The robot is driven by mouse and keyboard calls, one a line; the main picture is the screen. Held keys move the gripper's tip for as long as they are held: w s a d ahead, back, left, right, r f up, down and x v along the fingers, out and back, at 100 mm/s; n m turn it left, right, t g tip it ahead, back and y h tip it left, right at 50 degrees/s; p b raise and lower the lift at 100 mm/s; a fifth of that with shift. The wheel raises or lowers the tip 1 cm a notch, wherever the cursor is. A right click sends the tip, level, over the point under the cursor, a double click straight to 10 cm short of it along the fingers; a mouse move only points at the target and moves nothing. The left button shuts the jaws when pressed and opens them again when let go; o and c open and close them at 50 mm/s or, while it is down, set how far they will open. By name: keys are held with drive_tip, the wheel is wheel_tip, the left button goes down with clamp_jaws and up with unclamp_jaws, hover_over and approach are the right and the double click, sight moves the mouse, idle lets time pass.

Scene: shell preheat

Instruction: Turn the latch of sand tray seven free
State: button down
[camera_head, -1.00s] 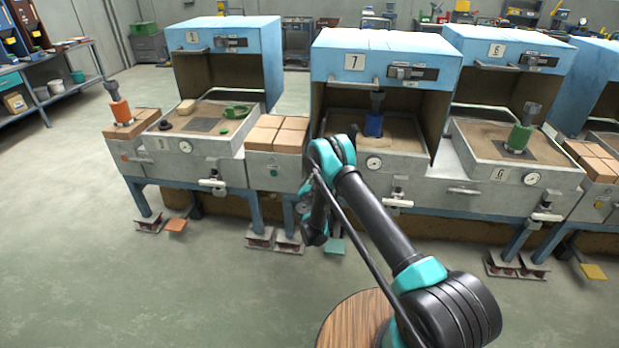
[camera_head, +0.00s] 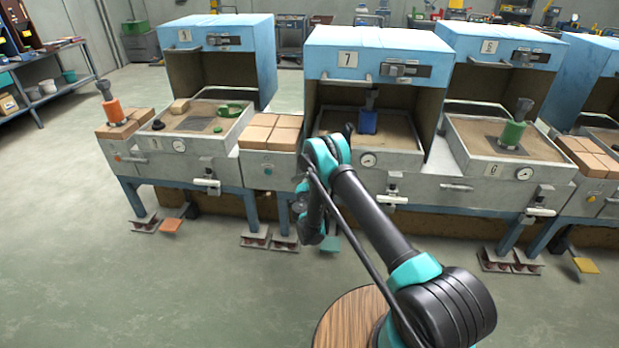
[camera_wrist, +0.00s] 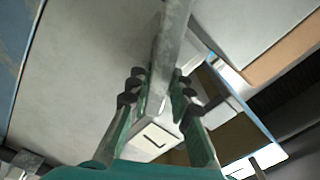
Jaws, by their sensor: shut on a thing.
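In the wrist view my gripper (camera_wrist: 158,84) has its green, dark-tipped fingers closed from both sides on a grey bar (camera_wrist: 175,25), which looks like the latch handle. A white plate (camera_wrist: 154,141) with a dark mark like a turned 7 shows just below the fingertips. In the head view my gripper is hidden behind my own arm, by the front left of sand tray seven (camera_head: 413,163). That tray stands under the blue hood (camera_head: 425,42) marked 7, with sand and a blue tool (camera_head: 367,121) in it.
A sand tray (camera_head: 494,168) marked 6 with a green tool stands at the right. Tan blocks (camera_head: 270,134) lie on a ledge left of tray seven. A valve with a pale handle (camera_head: 388,198) sticks out below tray seven. The floor at the left is free.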

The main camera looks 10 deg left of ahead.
drive_tip(key=c, duration=1.4)
unclamp_jaws()
drive_tip(key=shift+o, duration=0.2)
